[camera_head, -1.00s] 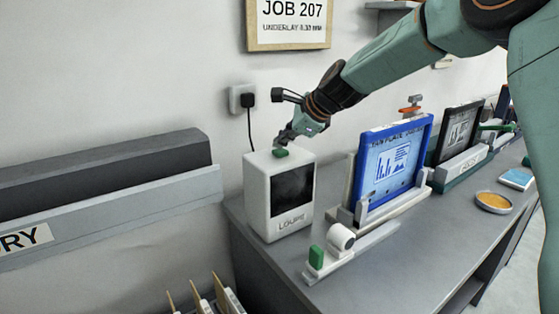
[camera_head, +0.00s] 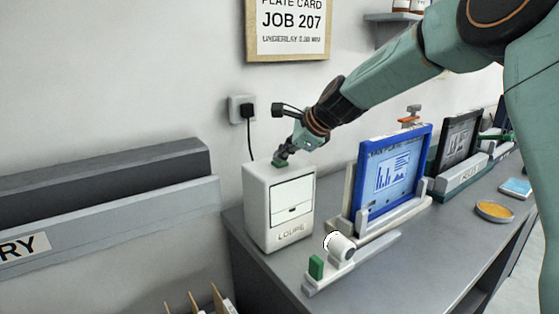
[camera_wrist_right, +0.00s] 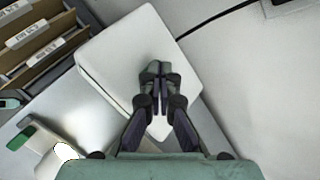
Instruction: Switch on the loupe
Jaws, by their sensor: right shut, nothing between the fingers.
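The loupe (camera_head: 261,212) is a white box with its name on the front, standing at the left end of the grey bench. Its screen (camera_head: 292,199) is lit white, with a thin dark line across it. A green button (camera_head: 277,163) on its top shows only in part under my right gripper (camera_head: 283,157). My right gripper is shut, its fingertips at the button; I cannot tell whether they touch it. In the right wrist view the shut fingers (camera_wrist_right: 155,72) point at the white top of the loupe (camera_wrist_right: 115,60) and hide the button. My left gripper is not in view.
A blue-framed panel (camera_head: 427,165) stands in a holder right of the loupe. A small white slide with a green block (camera_head: 316,267) lies in front. A dark framed panel (camera_head: 458,139) and an orange-filled dish (camera_head: 494,211) are farther right. A plug (camera_head: 247,110) is on the wall.

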